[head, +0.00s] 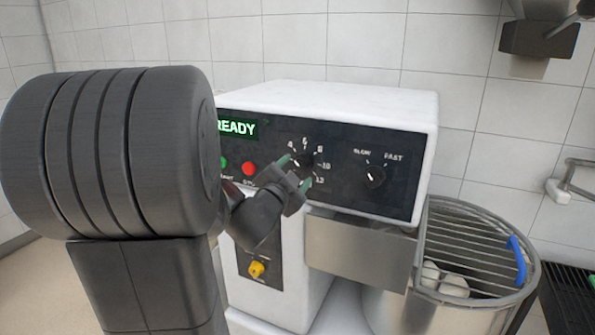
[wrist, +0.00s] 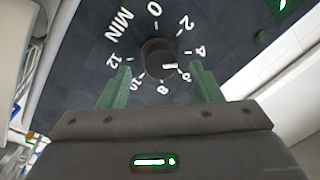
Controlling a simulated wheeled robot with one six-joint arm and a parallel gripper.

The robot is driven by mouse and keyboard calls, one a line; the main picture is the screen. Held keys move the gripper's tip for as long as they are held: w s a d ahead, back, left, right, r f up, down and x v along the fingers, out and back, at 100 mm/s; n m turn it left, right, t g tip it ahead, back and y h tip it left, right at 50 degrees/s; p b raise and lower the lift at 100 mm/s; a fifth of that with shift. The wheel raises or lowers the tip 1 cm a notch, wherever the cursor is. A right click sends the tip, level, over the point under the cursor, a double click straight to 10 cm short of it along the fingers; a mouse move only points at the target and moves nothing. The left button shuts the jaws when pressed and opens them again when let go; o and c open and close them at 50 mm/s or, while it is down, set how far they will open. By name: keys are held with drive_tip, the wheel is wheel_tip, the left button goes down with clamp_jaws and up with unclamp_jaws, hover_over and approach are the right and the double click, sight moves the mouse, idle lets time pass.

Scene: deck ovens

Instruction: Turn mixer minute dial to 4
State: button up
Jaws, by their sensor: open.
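The mixer minute dial (wrist: 156,50) is a round black knob with a white mark, on a dark panel numbered 0 to 12 beside "MIN". In the wrist view its mark points to the lower right, between 4 and 6 and closer to 6. The dial (head: 308,160) is partly hidden by my gripper in the head view. My gripper (wrist: 160,67) is open, its two green fingers apart on either side of the dial, with clear gaps to the knob. In the head view my gripper (head: 295,173) is close in front of the panel.
A bowl with a wire guard (head: 470,250) stands at the lower right.

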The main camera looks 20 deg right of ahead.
drive_tip(key=v, duration=1.1)
drive_tip(key=shift+s+a, duration=0.2)
drive_tip(key=shift+s, duration=0.1)
drive_tip(key=shift+w+d+f, duration=0.1)
drive_tip(key=x, duration=1.3)
drive_tip(key=shift+w+d, duration=0.2)
